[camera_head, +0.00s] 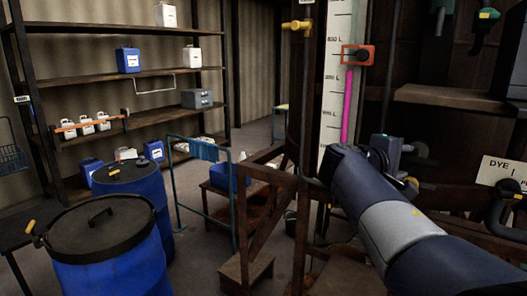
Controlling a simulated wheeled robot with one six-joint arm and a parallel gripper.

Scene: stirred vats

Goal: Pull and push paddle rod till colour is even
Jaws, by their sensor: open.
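My arm reaches in from the lower right, and my gripper (394,150) is at its far end, small and partly hidden by my own wrist. It looks open, with nothing seen between its fingers. A white level gauge (333,95) with litre marks and a pink column (347,105) stands just beyond and left of it. A red-framed pointer (357,55) sits across the gauge. I cannot make out the paddle rod or the liquid in a vat. A sign reading "DYE" (500,172) is at the right edge.
A blue drum (110,270) with a black lid stands at lower left, another blue drum (145,200) behind it. Shelves (125,78) with jugs line the back left. A teal-railed cart (205,195) and wooden steps (247,270) stand mid-picture. Some floor shows between them.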

